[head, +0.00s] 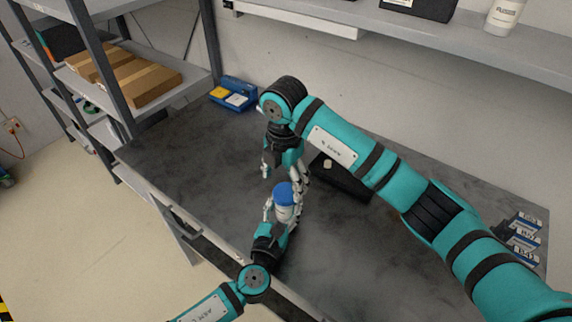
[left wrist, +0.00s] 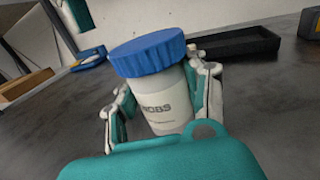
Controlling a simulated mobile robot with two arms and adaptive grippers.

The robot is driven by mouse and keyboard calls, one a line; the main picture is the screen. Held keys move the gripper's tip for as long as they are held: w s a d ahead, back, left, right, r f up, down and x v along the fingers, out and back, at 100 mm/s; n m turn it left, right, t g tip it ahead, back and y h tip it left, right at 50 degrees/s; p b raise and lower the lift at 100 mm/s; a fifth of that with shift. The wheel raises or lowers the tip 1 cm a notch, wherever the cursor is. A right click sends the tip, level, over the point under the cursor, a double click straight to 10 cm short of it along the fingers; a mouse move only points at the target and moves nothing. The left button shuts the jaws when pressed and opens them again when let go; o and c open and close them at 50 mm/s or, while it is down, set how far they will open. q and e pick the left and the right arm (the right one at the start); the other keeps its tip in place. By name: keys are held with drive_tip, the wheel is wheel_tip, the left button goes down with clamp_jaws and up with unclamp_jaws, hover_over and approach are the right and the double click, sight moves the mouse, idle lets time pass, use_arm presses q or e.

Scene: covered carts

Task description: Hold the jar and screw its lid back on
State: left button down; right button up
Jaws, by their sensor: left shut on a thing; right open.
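The white jar (head: 284,214) is in my left gripper (head: 281,207), whose fingers are shut around its sides. In the left wrist view the jar (left wrist: 165,105) leans slightly, with dark print on its front. The blue ribbed lid (left wrist: 149,53) sits on the jar's mouth, roughly in line with it; how tightly it is screwed I cannot tell. In the head view the lid (head: 284,190) faces up toward my right gripper (head: 285,171). The right gripper is open and empty, fingers pointing down just above the lid, apart from it as far as I can see.
On the dark worktop (head: 180,160), a black tray (head: 345,183) holding a small pale item lies behind the right arm. A blue box (head: 233,94) stands at the back left. Labelled boxes (head: 525,238) stand at the right. Shelving (head: 130,85) borders the left. The worktop's left part is clear.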

sight(286, 192)
drive_tip(key=n, duration=0.3)
drive_tip(key=r+n, duration=0.1)
drive_tip(key=n, duration=0.3)
drive_tip(key=shift+r, duration=0.15)
drive_tip(key=n, duration=0.4)
drive_tip(key=shift+r, duration=0.35)
drive_tip(key=n, duration=0.5)
drive_tip(key=shift+r, duration=0.3)
drive_tip(key=n, duration=0.4)
drive_tip(key=shift+r, duration=0.35)
drive_tip(key=n, duration=0.4)
drive_tip(key=shift+s+d+r+n, duration=0.1)
drive_tip(key=shift+d+r+n, duration=0.05)
drive_tip(key=shift+r+n, duration=0.15)
drive_tip(key=n, duration=0.7)
drive_tip(key=shift+s+d+r, duration=0.1)
drive_tip(key=shift+d+r, duration=0.05)
drive_tip(key=shift+r, duration=0.25)
drive_tip(key=shift+f, duration=4)
